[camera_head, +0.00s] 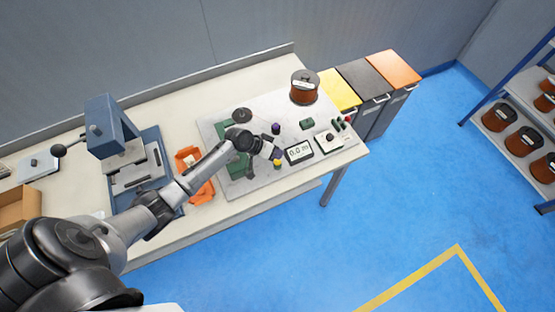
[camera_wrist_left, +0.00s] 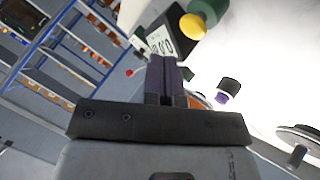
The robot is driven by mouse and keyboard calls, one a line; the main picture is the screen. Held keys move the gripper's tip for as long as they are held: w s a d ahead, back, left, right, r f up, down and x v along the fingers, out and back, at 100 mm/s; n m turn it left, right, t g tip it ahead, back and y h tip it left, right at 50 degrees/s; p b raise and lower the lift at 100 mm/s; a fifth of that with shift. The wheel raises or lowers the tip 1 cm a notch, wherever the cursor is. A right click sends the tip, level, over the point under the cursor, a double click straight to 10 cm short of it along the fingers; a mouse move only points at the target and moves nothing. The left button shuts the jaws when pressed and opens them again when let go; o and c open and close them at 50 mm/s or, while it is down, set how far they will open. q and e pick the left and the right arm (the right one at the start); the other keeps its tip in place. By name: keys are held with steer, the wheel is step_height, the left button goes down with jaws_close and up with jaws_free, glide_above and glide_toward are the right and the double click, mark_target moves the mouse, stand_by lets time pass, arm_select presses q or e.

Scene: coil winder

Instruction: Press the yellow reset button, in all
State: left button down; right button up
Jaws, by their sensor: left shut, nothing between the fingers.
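The yellow reset button (camera_head: 277,163) is a small round cap near the front of the light panel on the bench, to the left of the white display (camera_head: 298,152). My right gripper is out of view.
A blue press (camera_head: 115,140) and orange part (camera_head: 190,158) lie left. Coloured bins (camera_head: 362,78) stand beyond the bench's right end.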

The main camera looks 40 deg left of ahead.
mark_target(276, 161)
arm_select(q)
steer(key=shift+r+p, duration=1.45)
steer(key=shift+r, duration=0.4)
steer(key=shift+f, duration=0.1)
